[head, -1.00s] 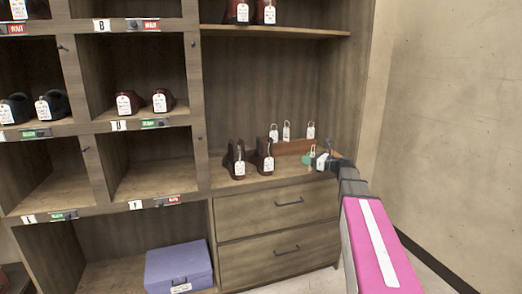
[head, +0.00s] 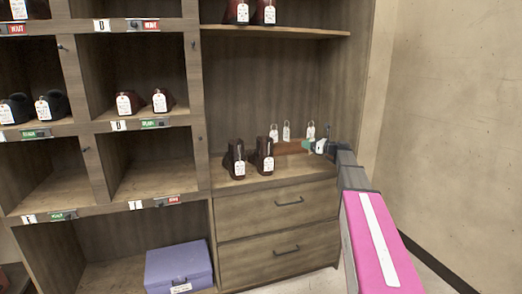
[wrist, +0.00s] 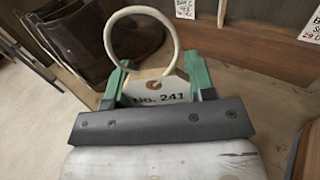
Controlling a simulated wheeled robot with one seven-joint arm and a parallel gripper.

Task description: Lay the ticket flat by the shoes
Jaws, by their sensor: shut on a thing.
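My gripper (head: 310,146) is over the right part of the counter, near the ticket rack. In the wrist view its green fingers (wrist: 156,82) are shut on the ticket (wrist: 160,93), a white tag reading "No. 241" with a pale wire ring standing up from it. The ticket's lower part is hidden behind the dark gripper bar. A pair of dark brown shoes (head: 250,158) stands on the counter to the left of my gripper, each with a white tag. In the wrist view the shoes (wrist: 110,40) are at the upper left, apart from the held ticket.
A low reddish wooden rack (head: 288,147) with several white tickets stands at the back of the counter (head: 222,184). Other tagged shoes sit in cubbies at left and on the upper shelf (head: 285,32). A lilac box (head: 178,268) is below. Drawers lie under the counter.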

